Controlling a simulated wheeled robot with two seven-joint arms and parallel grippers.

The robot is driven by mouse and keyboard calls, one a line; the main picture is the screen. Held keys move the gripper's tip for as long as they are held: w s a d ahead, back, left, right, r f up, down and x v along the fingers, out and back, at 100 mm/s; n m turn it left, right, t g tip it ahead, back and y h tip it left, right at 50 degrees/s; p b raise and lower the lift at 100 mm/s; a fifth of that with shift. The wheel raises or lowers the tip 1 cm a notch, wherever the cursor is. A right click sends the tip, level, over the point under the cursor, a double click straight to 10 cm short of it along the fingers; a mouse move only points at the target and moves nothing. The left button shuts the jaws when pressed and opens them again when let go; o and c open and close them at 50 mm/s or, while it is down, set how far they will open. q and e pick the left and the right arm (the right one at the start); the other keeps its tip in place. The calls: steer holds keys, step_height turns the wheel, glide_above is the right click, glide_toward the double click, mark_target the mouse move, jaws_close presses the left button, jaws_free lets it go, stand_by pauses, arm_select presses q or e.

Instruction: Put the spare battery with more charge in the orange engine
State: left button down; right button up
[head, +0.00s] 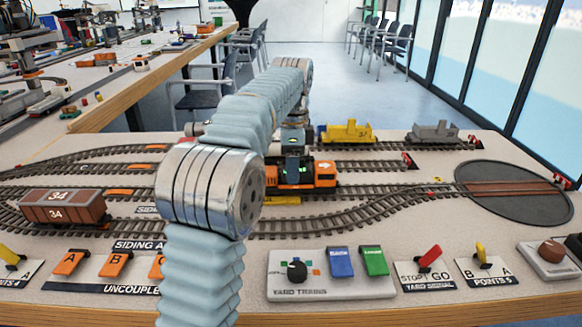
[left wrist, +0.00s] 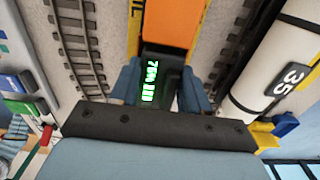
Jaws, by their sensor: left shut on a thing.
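My left gripper (head: 293,152) is over the orange engine (head: 322,176) on the middle track, seen in the head view. In the left wrist view its two blue-grey fingers (left wrist: 160,86) are shut on a dark battery (left wrist: 172,72). The battery's green display shows a number in the seventies with a percent sign, plus bars; the last digit is unclear. The orange engine also shows in the left wrist view (left wrist: 170,24), right beyond the battery. I cannot tell whether the battery is seated in it or just above. My arm hides part of the engine. My right gripper is out of view.
A yellow engine (head: 347,133) and a grey engine (head: 433,133) stand on the back track. A brown wagon (head: 62,207) is at the left. The turntable (head: 513,191) is at the right. Levers and a control panel (head: 330,286) line the front edge. A white tank numbered 35 (left wrist: 262,72) lies close beside my gripper.

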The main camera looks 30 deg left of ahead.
arm_select(q)
steer(key=c, duration=0.5)
jaws_free()
steer(key=shift+r, duration=3.8)
